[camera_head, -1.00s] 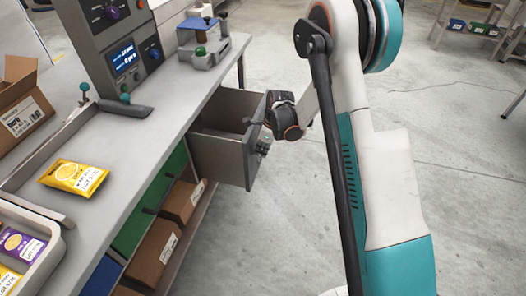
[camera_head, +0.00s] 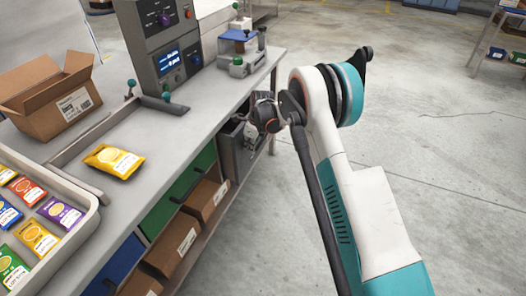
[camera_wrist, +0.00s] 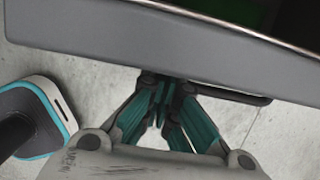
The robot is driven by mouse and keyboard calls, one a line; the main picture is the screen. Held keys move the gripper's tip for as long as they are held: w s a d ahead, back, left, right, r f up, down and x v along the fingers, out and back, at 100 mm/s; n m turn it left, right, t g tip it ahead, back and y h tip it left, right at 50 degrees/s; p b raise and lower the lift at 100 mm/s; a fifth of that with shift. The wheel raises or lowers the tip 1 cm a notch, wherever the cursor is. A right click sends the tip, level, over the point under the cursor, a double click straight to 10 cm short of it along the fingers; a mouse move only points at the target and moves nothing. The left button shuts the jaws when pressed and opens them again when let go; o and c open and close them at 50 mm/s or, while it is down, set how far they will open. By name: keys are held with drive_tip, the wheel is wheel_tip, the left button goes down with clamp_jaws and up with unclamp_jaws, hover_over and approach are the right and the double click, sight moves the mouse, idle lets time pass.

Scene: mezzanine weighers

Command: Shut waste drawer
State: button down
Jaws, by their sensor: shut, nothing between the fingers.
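The grey waste drawer (camera_head: 228,152) is under the bench's far end in the head view. It sits mostly in, but my wrist covers much of its front, so any remaining gap is hard to judge. In the wrist view its grey front (camera_wrist: 150,48) crosses the top, with a dark bar handle (camera_wrist: 235,96) at its lower edge. My gripper (camera_wrist: 163,108) is shut and empty, with its teal fingertips at the drawer front beside the handle. I cannot tell if they touch. In the head view my wrist is against the drawer area and hides the fingers.
The bench top (camera_head: 170,130) holds a yellow packet (camera_head: 114,161), an open cardboard box (camera_head: 48,95), a tray of packets (camera_head: 85,222) and a weigher console (camera_head: 160,45). A green drawer (camera_head: 185,190) and cardboard boxes (camera_head: 175,245) are below.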

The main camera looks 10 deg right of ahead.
sight(242, 144)
drive_tip(key=shift+w+a, duration=0.4)
drive_tip(key=shift+a, duration=0.3)
drive_tip(key=shift+w+a, duration=0.4)
drive_tip(key=shift+a, duration=0.3)
drive_tip(key=shift+d, duration=0.1)
